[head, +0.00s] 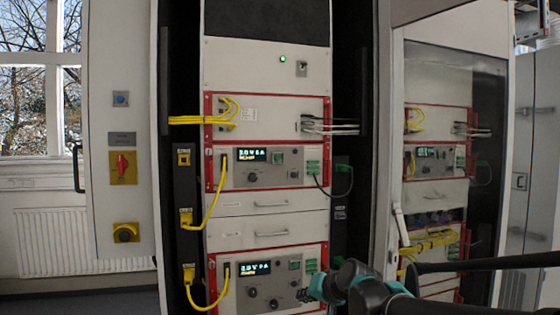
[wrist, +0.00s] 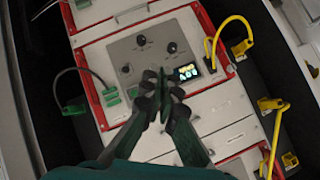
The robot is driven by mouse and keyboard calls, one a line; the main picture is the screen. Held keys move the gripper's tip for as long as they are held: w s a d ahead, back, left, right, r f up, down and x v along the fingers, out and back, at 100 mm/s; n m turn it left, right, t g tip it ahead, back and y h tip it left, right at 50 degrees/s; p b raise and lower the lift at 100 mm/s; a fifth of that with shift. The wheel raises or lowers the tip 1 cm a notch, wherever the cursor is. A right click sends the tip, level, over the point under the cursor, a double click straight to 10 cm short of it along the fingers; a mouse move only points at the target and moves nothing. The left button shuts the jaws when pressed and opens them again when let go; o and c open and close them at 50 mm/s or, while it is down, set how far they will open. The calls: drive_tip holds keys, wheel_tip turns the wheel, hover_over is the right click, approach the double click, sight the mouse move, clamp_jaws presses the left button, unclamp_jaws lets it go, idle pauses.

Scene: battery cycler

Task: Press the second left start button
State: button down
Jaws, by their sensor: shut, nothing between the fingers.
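The cycler rack has two red-framed units with lit displays, an upper unit (head: 230,178) and a lower unit (head: 235,295). I cannot read button labels. My gripper (head: 312,288) is shut and empty, before the right part of the lower unit. In the tilted, roughly upside-down wrist view, its fingertips (wrist: 160,78) point at a panel, beside the display (wrist: 187,72). They hide part of the panel; contact cannot be told.
Yellow cables (head: 215,205) run along the left of the rack, and a dark cable (head: 345,185) loops at the right. Green connectors (wrist: 112,97) sit left of the fingers in the wrist view. A glass door (head: 440,85) stands open at right, reflecting the rack.

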sight(278, 158)
drive_tip(key=w+a+r+m+t, duration=0.1)
drive_tip(key=w+r+m+t, duration=0.1)
drive_tip(key=r, duration=1)
drive_tip(key=w+r+m+t, duration=0.3)
drive_tip(key=w+r+m, duration=0.2)
drive_tip(key=r, duration=0.8)
drive_tip(key=w+a+r+m+t, duration=0.1)
drive_tip(key=w+r+m+t, duration=0.2)
drive_tip(key=r, duration=0.9)
drive_tip(key=m, duration=0.3)
drive_tip(key=shift+w+a+r+h, duration=0.25)
drive_tip(key=shift+w+a+h, duration=0.1)
drive_tip(key=shift+h, duration=0.05)
drive_tip(key=shift+w, duration=0.1)
drive_tip(key=x, duration=1.4)
drive_tip(key=shift+r, duration=0.1)
